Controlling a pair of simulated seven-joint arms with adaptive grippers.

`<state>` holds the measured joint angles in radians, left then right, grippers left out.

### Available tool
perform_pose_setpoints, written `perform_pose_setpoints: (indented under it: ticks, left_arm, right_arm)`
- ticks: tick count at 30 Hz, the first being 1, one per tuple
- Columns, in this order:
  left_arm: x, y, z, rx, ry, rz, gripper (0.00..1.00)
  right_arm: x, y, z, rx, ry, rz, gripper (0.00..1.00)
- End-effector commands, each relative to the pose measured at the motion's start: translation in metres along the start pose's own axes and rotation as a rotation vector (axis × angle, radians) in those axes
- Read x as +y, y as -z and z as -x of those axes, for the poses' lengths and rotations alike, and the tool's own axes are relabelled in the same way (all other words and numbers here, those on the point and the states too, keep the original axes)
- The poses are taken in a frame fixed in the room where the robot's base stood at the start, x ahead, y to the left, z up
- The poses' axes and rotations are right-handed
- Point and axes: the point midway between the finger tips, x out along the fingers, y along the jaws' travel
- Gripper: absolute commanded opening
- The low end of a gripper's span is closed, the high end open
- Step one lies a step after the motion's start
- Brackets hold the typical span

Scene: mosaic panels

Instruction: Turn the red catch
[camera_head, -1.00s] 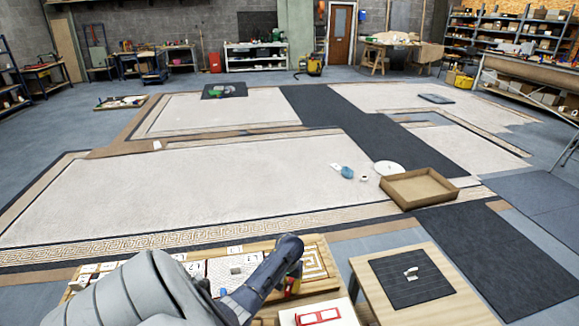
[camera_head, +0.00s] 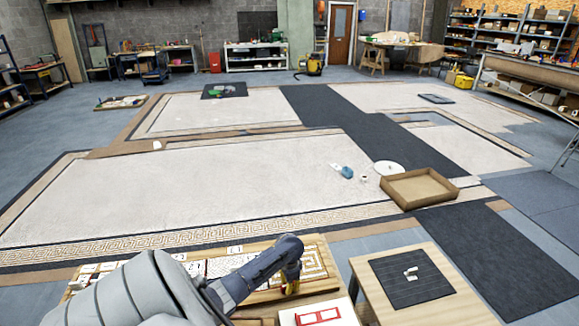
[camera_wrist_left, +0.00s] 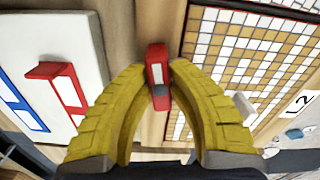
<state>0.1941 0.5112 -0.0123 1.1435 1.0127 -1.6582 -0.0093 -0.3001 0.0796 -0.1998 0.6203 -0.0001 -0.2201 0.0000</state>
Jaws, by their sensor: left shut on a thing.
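My left gripper (camera_wrist_left: 158,72) has its two yellow fingers closed at the tips on a red catch (camera_wrist_left: 157,60), a small upright piece with a pale face and a grey part. The catch stands at the wooden border of a mosaic panel (camera_wrist_left: 235,70). In the head view my left gripper (camera_head: 291,276) is small, over the right part of the wooden panel (camera_head: 262,297), and the catch cannot be made out there. My right gripper is not in view.
A white board (camera_wrist_left: 35,35) with red and blue outlines and another red upright piece (camera_wrist_left: 52,72) lies left of the fingers. A small table with a dark mat (camera_head: 405,290) stands to the right. An empty tray (camera_head: 418,188) sits on the floor beyond.

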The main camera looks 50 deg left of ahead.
Motion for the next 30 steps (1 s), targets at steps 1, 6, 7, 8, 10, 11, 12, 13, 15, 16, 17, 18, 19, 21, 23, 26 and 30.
perform_pose_setpoints:
  ticks: [1, 6, 7, 8, 10, 11, 12, 13, 15, 16, 17, 18, 19, 21, 23, 26, 30]
  left_arm:
    - [0.0004, -0.0013, -0.001, -0.003, -0.001, -0.029, 0.0]
    - [0.0003, -0.0014, -0.0009, -0.003, 0.0, -0.115, 0.0]
    - [0.0002, -0.0014, -0.0009, -0.003, 0.0, -0.126, 0.0]
    - [0.0002, -0.0014, -0.0009, -0.003, 0.0, -0.136, 0.0]
    - [0.0006, -0.0012, -0.001, -0.003, -0.001, -0.158, 0.0]
    - [0.0008, -0.0012, -0.0011, -0.003, -0.001, -0.164, 0.0]
    - [0.0009, -0.0011, -0.0011, -0.003, -0.002, -0.173, 0.0]
    - [0.0011, -0.001, -0.0012, -0.002, -0.002, -0.179, 0.0]
    - [0.0011, -0.0009, -0.0012, -0.002, -0.002, -0.189, 0.0]
    - [0.0012, -0.0009, -0.0012, -0.002, -0.002, -0.191, 0.0]
    - [0.0012, -0.0009, -0.0012, -0.002, -0.002, -0.193, 0.0]
    - [0.0012, -0.0009, -0.0012, -0.002, -0.002, -0.196, 0.0]
    - [0.0012, -0.0009, -0.0012, -0.002, -0.002, -0.197, 0.0]
    - [0.0012, -0.0009, -0.0012, -0.002, -0.002, -0.198, 0.0]
    - [0.0012, -0.0009, -0.0012, -0.002, -0.002, -0.199, 0.0]
    - [0.0012, -0.0009, -0.0012, -0.002, -0.002, -0.198, 0.0]
    - [0.0012, -0.0009, -0.0012, -0.002, -0.002, -0.198, 0.21]
  right_arm:
    - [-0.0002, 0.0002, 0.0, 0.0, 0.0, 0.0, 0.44]
    - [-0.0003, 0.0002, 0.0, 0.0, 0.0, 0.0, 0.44]
    - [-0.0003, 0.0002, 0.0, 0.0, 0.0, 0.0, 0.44]
    - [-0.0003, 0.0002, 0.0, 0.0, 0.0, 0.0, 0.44]
    - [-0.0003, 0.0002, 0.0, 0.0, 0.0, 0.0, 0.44]
    - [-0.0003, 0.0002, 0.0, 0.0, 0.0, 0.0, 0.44]
    - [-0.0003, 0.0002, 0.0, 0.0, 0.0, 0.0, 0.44]
    - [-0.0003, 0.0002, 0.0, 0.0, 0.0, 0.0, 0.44]
    - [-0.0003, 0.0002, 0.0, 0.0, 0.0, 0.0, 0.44]
    - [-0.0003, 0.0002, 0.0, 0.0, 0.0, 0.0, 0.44]
    - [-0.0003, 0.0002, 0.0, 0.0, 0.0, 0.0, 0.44]
    - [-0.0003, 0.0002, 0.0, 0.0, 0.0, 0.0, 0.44]
    - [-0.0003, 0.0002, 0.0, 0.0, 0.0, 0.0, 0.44]
    - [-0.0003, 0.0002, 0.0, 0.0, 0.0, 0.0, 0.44]
    - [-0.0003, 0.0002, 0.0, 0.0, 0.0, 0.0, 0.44]
    - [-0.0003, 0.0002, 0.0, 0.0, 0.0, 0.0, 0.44]
    - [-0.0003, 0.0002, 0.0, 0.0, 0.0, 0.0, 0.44]
